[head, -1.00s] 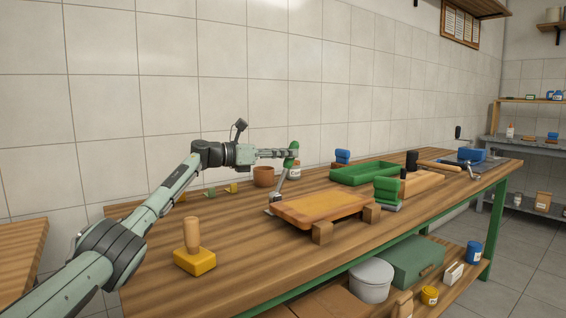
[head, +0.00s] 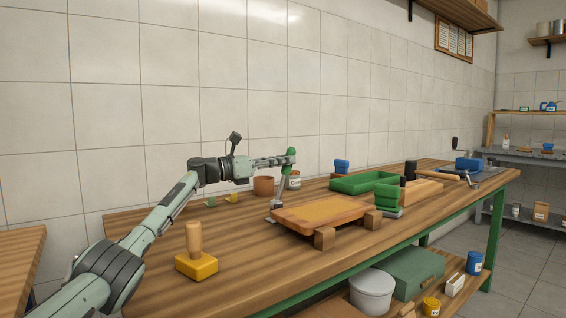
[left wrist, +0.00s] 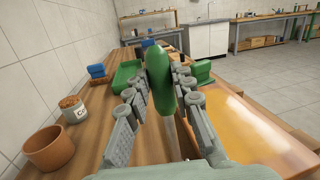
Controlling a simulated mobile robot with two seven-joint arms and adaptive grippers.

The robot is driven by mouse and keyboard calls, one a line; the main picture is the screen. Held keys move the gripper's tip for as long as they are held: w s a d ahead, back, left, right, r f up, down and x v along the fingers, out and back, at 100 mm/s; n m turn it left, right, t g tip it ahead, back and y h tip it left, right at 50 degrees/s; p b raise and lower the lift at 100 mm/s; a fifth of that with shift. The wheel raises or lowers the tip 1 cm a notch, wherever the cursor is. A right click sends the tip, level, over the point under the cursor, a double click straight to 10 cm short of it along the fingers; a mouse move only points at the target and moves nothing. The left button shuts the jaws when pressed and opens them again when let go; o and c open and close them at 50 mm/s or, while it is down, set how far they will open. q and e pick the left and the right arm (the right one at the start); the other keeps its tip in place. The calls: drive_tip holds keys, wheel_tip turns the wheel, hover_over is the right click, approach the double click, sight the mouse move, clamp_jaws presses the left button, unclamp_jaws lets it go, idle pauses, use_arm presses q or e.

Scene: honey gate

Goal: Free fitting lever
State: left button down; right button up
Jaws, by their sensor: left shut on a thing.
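The lever has a green handle (head: 290,157) on a grey metal shaft (head: 279,198) that rises from a fitting at the left end of the wooden board (head: 318,212). The handle stands nearly upright. My left gripper (head: 286,161) is shut on the green handle, with a finger on each side of it; the handle (left wrist: 160,78) fills the middle of the left wrist view between the fingers. The lower shaft is partly hidden by my gripper in that view. The board rests on wooden blocks (head: 325,237). My right gripper is not in view.
A terracotta pot (head: 264,186) and a labelled jar (head: 294,181) stand behind the lever. A green tray (head: 366,182), green clamp (head: 388,199) and blue-handled item (head: 341,166) are to the right. A yellow block with a wooden handle (head: 196,265) is at front left.

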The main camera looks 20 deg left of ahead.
use_arm(q)
drive_tip(key=c, duration=1.8)
unclamp_jaws()
drive_tip(key=shift+f, duration=0.1)
drive_tip(key=shift+o, duration=1.1)
drive_tip(key=shift+s+a, duration=0.15)
drive_tip(key=v, duration=0.7)
drive_tip(key=shift+s+a, duration=0.15)
drive_tip(key=shift+s, duration=0.05)
